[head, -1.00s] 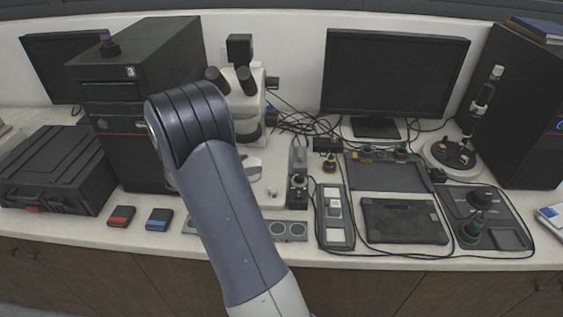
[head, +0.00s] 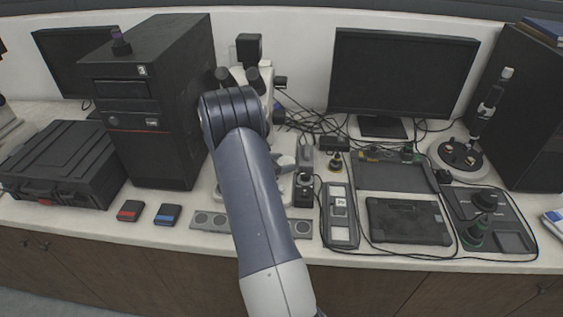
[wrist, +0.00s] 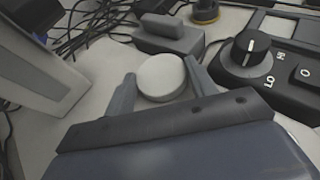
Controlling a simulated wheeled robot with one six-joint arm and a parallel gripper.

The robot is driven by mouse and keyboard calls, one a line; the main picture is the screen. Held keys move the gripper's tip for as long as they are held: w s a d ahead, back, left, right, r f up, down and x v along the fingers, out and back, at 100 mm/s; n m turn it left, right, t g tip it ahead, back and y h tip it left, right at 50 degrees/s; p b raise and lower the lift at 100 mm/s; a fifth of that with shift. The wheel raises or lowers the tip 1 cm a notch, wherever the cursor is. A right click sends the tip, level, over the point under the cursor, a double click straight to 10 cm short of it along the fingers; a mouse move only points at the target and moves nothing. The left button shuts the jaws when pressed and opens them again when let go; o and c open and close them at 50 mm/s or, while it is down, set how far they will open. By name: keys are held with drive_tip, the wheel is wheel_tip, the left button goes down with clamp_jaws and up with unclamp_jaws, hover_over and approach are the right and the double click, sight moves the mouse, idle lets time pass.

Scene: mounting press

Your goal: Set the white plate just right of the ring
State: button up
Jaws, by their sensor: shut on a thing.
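The white plate (wrist: 160,75) is a round pale disc in the wrist view. It sits between the two grey fingers of my gripper (wrist: 160,84), which is shut on it. In the head view my own arm hides most of the gripper, and I cannot clearly make out the plate there. A small dark piece with a yellow-brass ring-like base (wrist: 206,12) is at the top of the wrist view, beyond the plate. It also shows in the head view (head: 336,163). I cannot tell for sure that this is the ring.
A grey block (wrist: 168,36) stands just beyond the plate. A black control box with a knob (wrist: 250,48) is to the right. The microscope (head: 255,80) stands behind my arm. Loose cables lie behind. A flat grey strip with round recesses (head: 208,221) lies at the front.

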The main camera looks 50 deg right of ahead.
drive_tip(key=shift+f, duration=0.15)
drive_tip(key=o, duration=0.7)
drive_tip(key=b+v, duration=0.2)
drive_tip(key=v, duration=1)
